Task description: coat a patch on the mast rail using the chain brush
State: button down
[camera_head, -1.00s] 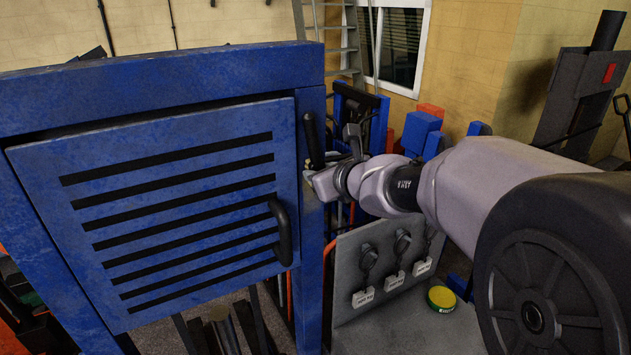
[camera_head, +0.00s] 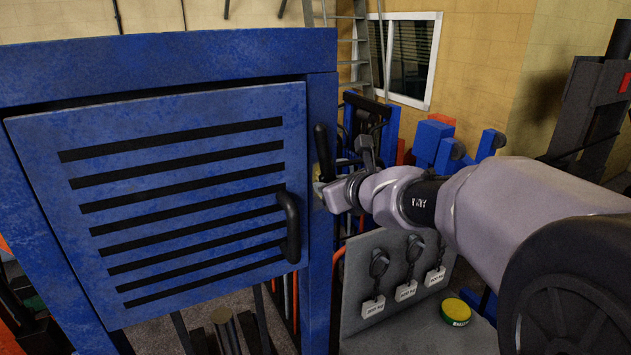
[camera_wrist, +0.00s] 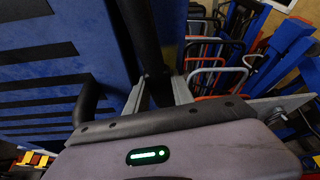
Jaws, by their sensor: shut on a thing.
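My gripper (camera_head: 332,182) is at the right edge of a blue upright (camera_head: 321,235), next to the slatted blue door. It is shut on a dark, rod-like handle (camera_head: 321,150), likely the chain brush, which stands nearly upright. In the wrist view, the handle (camera_wrist: 140,28) rises between the two pale fingers (camera_wrist: 160,92). The brush end is hidden, and I cannot tell whether it touches the upright. Which part is the mast rail is unclear; no coated patch can be made out.
The blue door (camera_head: 180,200) has a black pull handle (camera_head: 289,228) left of my gripper. A grey board with hanging weights (camera_head: 405,291) and a yellow-lidded tin (camera_head: 456,311) are lower right. Blue equipment (camera_head: 432,145) and a ladder (camera_head: 350,50) stand behind.

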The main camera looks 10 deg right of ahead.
jog(key=shift+f+b, duration=4.65)
jog(key=shift+f, duration=0.25)
jog(key=shift+r, duration=0.2)
jog(key=s+d, duration=0.1)
jog(key=s, duration=0.4)
jog(key=shift+s+d, duration=0.4)
jog(key=s, duration=0.1)
jog(key=s+d, duration=0.1)
jog(key=shift+s, duration=0.4)
